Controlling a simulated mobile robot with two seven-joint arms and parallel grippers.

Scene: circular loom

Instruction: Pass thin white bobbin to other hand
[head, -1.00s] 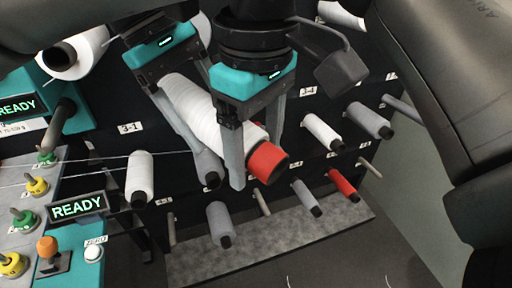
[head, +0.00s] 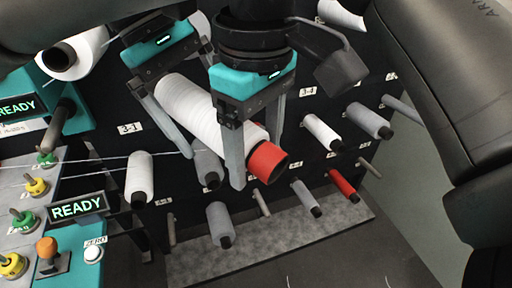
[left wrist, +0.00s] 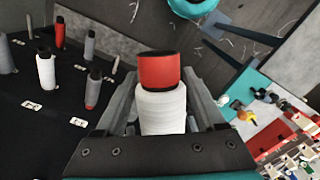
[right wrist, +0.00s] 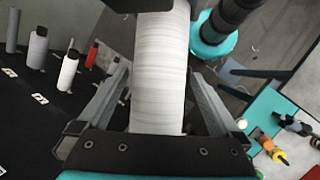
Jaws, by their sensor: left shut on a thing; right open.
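The white bobbin (head: 193,112) has a red end with a dark opening (head: 267,161). It is held tilted in front of the dark rack, red end toward the lower right. My left gripper (head: 252,152) is shut on it near the red end. My right gripper (head: 184,112) is open, its fingers around the bobbin's upper-left part. In the left wrist view the red end (left wrist: 158,70) stands up between the fingers. In the right wrist view the white body (right wrist: 162,70) lies between spread fingers, with gaps at both sides. The bobbin's far upper-left end is partly hidden.
Behind is the dark rack (head: 150,235) with pegs carrying grey bobbins (head: 219,224), white bobbins (head: 139,177) and a red one (head: 342,183). Threads cross toward the rack.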

